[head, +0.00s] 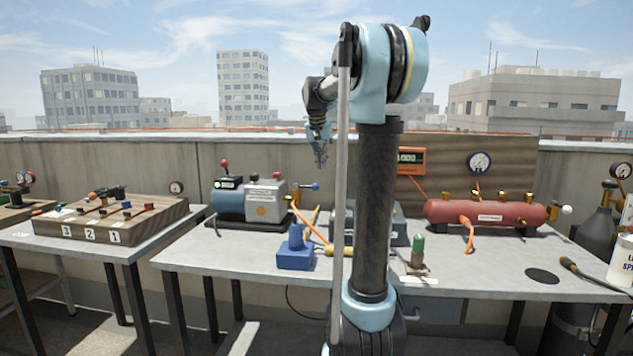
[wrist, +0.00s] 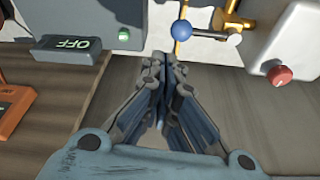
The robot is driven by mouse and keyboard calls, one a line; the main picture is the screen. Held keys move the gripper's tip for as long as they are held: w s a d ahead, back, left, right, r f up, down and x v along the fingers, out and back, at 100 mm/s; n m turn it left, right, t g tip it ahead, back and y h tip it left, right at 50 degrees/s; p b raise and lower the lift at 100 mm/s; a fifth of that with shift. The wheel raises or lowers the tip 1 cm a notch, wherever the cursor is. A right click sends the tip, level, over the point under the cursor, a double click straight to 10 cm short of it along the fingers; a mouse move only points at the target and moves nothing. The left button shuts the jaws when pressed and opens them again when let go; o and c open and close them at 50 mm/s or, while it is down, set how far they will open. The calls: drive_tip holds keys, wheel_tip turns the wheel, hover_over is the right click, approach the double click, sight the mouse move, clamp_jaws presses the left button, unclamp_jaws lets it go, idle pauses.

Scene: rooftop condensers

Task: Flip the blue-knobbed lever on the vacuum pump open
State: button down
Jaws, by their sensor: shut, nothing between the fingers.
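The vacuum pump (head: 262,203), blue and light grey, stands on the middle table. Its lever with a blue knob (head: 315,186) sticks out to the right from a brass valve on its right side. In the wrist view the blue knob (wrist: 181,30) sits at the left end of a grey lever arm (wrist: 215,36), which runs to the brass valve (wrist: 236,22). My gripper (head: 320,160) is shut and empty, pointing down, above the knob in the head view. In the wrist view my gripper's fingers (wrist: 163,62) are together, just below the knob in the picture, apart from it.
A grey box with an OFF display (wrist: 75,43) is at the wrist view's upper left. A red knob (wrist: 280,75) is at its right. A red tank (head: 485,212) stands at right, a wooden valve block (head: 105,220) at left.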

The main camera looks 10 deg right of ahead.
sight(309, 187)
drive_tip(key=shift+m, duration=0.3)
drive_tip(key=w, duration=0.2)
drive_tip(key=w+r, duration=0.1)
drive_tip(key=w, duration=0.1)
drive_tip(key=shift+w, duration=0.15)
drive_tip(key=shift+f, duration=0.15)
wheel_tip(309, 187, down, 9)
drive_tip(key=shift+s+a+r, duration=0.2)
drive_tip(key=shift+s, duration=0.25)
